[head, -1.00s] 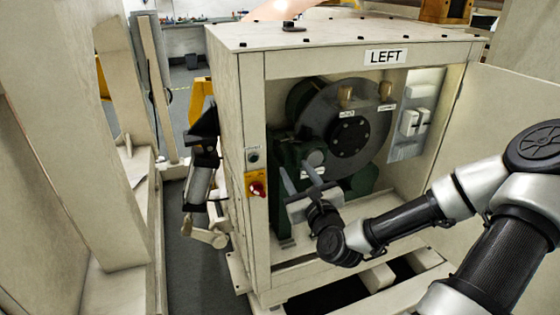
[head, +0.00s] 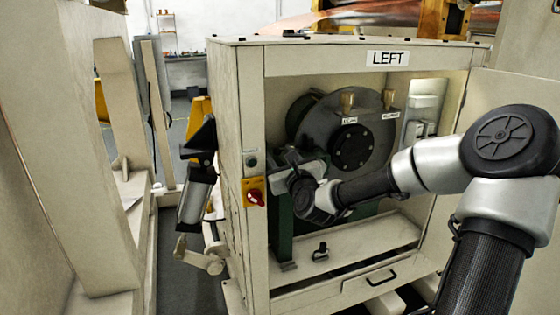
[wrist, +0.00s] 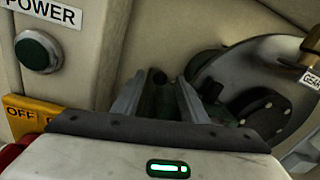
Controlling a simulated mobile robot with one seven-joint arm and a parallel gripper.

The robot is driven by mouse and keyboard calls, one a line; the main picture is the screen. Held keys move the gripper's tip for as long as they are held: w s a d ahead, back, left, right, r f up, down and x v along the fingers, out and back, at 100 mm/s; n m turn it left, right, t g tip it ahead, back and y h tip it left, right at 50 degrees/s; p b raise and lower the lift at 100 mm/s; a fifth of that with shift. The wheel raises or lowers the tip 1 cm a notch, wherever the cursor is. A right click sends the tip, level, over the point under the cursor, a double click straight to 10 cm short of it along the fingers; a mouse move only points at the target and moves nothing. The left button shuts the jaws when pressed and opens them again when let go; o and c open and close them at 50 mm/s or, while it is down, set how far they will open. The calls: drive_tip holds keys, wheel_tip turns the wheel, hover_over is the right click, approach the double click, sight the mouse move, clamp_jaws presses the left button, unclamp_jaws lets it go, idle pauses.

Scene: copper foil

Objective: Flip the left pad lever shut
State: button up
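My gripper (wrist: 160,88) is open, its two grey fingers apart. In the head view my gripper (head: 282,158) is inside the cabinet opening, near the left post and in front of the dark green machine. In the wrist view a dark green upright piece (wrist: 160,94) with a rounded top shows between and beyond the fingers. I cannot tell whether it is the left pad lever, or whether a finger touches it. My wrist hides part of the machine. The large grey disc (head: 351,142) stands right of my gripper.
The cabinet (head: 245,90) carries a LEFT sign (head: 388,58). Its left post has a green POWER button (wrist: 38,52) and a red knob (head: 254,196) on a yellow plate. Two brass fittings, one of them left (head: 347,101), sit by the disc. An open door (head: 510,88) stands at right.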

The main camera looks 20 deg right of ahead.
drive_tip(key=shift+w, duration=0.15)
clamp_jaws()
drive_tip(key=shift+r, duration=0.1)
idle(0.5)
